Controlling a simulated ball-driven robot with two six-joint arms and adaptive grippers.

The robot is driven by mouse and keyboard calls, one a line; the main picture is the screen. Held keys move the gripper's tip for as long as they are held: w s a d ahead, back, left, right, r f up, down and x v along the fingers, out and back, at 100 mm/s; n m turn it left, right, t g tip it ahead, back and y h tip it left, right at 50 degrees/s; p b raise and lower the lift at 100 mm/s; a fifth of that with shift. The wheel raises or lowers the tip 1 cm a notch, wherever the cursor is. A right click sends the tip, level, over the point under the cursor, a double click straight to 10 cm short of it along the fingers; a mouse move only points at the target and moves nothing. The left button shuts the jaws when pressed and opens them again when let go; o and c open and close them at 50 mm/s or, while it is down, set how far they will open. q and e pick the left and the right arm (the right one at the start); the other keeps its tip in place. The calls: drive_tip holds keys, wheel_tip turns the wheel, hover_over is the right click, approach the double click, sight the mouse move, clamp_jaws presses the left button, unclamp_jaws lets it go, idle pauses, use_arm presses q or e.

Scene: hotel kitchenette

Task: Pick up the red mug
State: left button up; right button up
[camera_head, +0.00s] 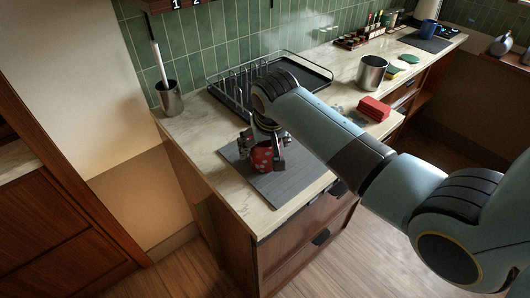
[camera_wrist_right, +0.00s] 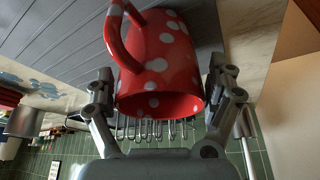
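The red mug (camera_head: 262,159) with pale dots stands on a grey mat (camera_head: 293,186) near the counter's front corner. My right gripper (camera_head: 262,150) reaches down over it, with fingers on both sides. In the right wrist view the red mug (camera_wrist_right: 165,62) appears inverted, its open rim towards the gripper and its handle (camera_wrist_right: 118,35) at upper left. The right gripper (camera_wrist_right: 160,85) is spread around the mug; narrow gaps seem to show between fingers and mug, though contact is hard to judge. My left gripper is not in view.
A black dish rack (camera_head: 270,82) stands behind the mat. A metal cup with a brush (camera_head: 170,99) is at the left, near the counter edge. A metal pot (camera_head: 372,73), a red block-like stack (camera_head: 374,108) and sponges (camera_head: 398,66) are to the right.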

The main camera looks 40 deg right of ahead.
drive_tip(key=c, duration=1)
drive_tip(key=shift+c, duration=0.2)
